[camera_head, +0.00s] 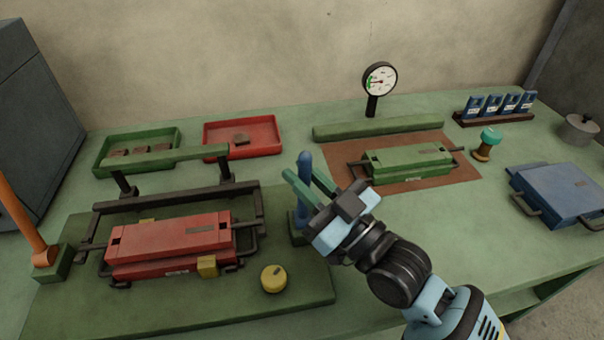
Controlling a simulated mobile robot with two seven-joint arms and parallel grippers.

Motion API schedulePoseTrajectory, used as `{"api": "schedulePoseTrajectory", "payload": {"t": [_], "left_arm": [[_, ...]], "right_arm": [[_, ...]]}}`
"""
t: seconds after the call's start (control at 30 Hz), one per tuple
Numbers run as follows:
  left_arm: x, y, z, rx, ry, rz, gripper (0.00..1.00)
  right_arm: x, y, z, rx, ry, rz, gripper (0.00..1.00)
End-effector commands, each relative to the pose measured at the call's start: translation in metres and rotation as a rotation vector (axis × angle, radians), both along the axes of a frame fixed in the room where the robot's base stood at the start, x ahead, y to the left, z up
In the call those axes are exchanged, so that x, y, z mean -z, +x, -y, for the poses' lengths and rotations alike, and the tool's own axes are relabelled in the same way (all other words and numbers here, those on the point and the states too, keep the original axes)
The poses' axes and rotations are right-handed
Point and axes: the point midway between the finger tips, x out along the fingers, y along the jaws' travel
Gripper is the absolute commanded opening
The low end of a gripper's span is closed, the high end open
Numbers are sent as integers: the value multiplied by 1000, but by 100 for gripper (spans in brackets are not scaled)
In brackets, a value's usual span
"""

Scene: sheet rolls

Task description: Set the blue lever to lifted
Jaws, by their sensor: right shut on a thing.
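The blue lever (304,167) stands close to upright in its dark green base block (296,232), at the right end of the dark green roll stand (180,301). My right gripper (308,182) reaches in from the lower right. Its green fingers are shut on the lever, one on each side, with the lever's rounded top showing above them. The lever's lower part shows beneath the fingers. My left gripper is out of view.
The stand holds a red roll unit (172,245); a yellow knob (273,279) sits in front. An orange lever (22,213) leans at the left. A green roll unit (410,163) and a dial gauge (380,80) stand behind my right arm.

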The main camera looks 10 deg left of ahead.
Motion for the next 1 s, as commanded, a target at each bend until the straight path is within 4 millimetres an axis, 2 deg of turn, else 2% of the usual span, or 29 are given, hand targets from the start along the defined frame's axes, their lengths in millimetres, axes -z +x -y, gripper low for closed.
{"api": "schedulePoseTrajectory", "payload": {"t": [0.03, 0.3, 0.93, 0.97, 1.0], "left_arm": [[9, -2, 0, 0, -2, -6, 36], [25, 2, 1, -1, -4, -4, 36], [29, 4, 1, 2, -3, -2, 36], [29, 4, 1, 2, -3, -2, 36], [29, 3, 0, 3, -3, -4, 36]], "right_arm": [[7, -5, 1, -2, 11, 28, 0], [8, -21, 6, -2, 54, 163, 0], [8, -27, 8, -1, 70, 218, 0], [8, -27, 8, -1, 70, 218, 19], [8, -27, 8, -1, 69, 218, 24]]}}
